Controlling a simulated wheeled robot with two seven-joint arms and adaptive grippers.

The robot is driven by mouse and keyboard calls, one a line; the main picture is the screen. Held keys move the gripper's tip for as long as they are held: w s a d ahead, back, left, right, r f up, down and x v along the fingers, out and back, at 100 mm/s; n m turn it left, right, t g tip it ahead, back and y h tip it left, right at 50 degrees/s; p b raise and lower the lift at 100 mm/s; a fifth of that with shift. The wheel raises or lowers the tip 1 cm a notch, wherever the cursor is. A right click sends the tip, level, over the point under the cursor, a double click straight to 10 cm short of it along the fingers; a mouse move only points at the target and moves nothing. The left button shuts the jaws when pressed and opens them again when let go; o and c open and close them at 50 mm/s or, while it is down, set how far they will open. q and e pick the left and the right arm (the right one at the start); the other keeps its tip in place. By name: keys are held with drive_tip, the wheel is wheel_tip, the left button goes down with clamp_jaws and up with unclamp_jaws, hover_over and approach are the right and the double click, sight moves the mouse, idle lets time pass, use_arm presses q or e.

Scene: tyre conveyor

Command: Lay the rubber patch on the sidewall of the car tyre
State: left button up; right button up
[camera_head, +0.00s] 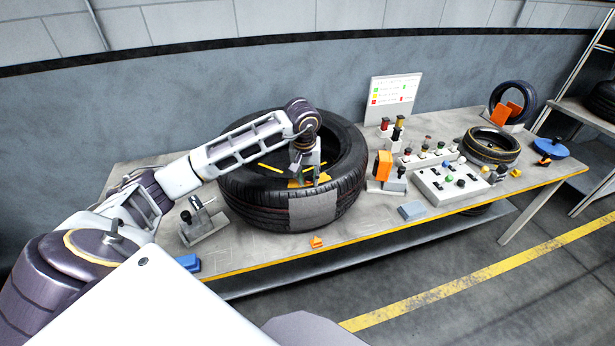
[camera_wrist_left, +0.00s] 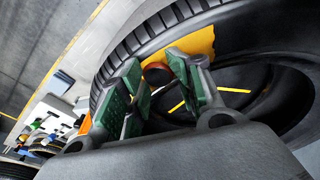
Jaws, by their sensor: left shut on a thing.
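The car tyre (camera_head: 338,180) lies flat on the workbench, with a grey square area on the front of its tread. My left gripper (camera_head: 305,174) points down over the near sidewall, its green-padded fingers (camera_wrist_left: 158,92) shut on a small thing. A yellow-orange sheet (camera_wrist_left: 200,42), which I take for the rubber patch, shows beyond the fingers at the sidewall; a small dark-orange round part is between them. In the head view the gripper mostly hides the sheet. I cannot tell whether it lies flat on the rubber. My right gripper is out of view.
A metal fixture (camera_head: 199,222) and a blue block (camera_head: 189,262) are left of the tyre. An orange block (camera_head: 383,165), a white control box (camera_head: 452,183) and a smaller tyre (camera_head: 492,146) are to the right. A small orange piece (camera_head: 317,242) lies near the front edge.

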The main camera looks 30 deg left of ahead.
sight(308, 182)
use_arm(q)
drive_tip(key=o, duration=0.7)
drive_tip(key=shift+s+d+f, duration=0.15)
drive_tip(key=shift+f, duration=0.35)
drive_tip(key=shift+s+d+f, duration=0.15)
drive_tip(key=shift+f, duration=0.3)
drive_tip(key=shift+o, duration=0.5)
drive_tip(key=shift+w+d+f, duration=0.1)
drive_tip(key=shift+w, duration=0.1)
drive_tip(key=shift+r+g, duration=0.2)
drive_tip(key=shift+g, duration=0.1)
drive_tip(key=shift+r+p, duration=0.5)
drive_tip(key=shift+p, duration=0.25)
drive_tip(key=shift+w+r, duration=0.1)
drive_tip(key=shift+r, duration=0.3)
drive_tip(key=r, duration=0.2)
drive_tip(key=r+b, duration=0.1)
drive_tip(key=r, duration=0.2)
drive_tip(key=s+r, duration=0.1)
drive_tip(key=r, duration=0.1)
drive_tip(key=shift+r+b, duration=0.3)
drive_tip(key=shift+r, duration=0.1)
drive_tip(key=shift+s+r, duration=0.2)
drive_tip(key=shift+r, duration=1.7)
